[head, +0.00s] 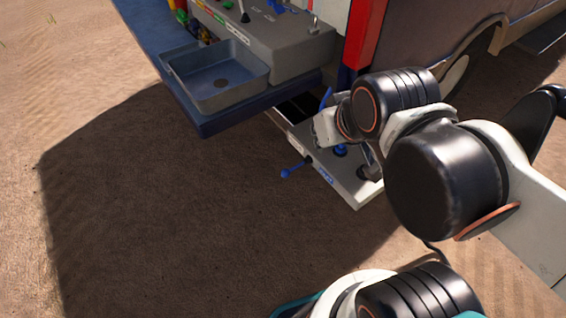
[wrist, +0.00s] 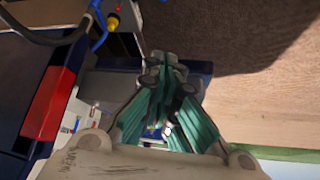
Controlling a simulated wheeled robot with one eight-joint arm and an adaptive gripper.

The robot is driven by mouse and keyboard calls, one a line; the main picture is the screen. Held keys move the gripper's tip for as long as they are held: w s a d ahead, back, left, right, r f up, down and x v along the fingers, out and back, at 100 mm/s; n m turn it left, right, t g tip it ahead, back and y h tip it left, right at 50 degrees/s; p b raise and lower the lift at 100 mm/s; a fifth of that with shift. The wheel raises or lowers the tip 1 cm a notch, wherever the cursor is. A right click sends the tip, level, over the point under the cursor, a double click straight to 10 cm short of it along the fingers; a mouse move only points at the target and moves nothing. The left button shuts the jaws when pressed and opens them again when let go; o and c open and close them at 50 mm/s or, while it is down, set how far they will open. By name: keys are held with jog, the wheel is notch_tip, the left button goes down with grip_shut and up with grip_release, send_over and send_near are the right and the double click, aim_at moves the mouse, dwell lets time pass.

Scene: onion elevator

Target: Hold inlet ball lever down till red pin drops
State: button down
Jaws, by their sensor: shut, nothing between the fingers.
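A blue lever with a ball end (head: 286,174) sticks out from the front left edge of the low light panel (head: 357,196) in the head view. A blue label beside it is too small to read, so I cannot tell for sure that it is the inlet lever. My gripper (wrist: 165,72) is shut and empty in the wrist view, its teal fingers together over a dark blue part of the machine. In the head view my arm's end is above the panel's right part, and my fingers are mostly hidden.
A blue-grey basin (head: 217,75) and a grey console (head: 262,42) with small levers stand above the panel. A red post (head: 365,32) rises behind my arm. The wrist view shows a red block (wrist: 48,103) and a dark hose (wrist: 50,38). Open sandy ground lies left.

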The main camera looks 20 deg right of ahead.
jog(key=n+g+y+p, duration=0.2)
jog(key=n+g+y, duration=0.1)
jog(key=g, duration=0.3)
send_over(296, 167)
jog(key=s, duration=0.2)
notch_tip(296, 167, down, 28)
jog(key=shift+s+a+f, duration=0.1)
jog(key=shift+a+f, duration=0.05)
jog(key=shift+a, duration=0.1)
jog(key=b+x, duration=0.5)
jog(key=x, duration=0.9)
jog(key=shift+d, duration=0.1)
jog(key=shift+w+f, duration=0.1)
jog(key=shift+w, duration=0.15)
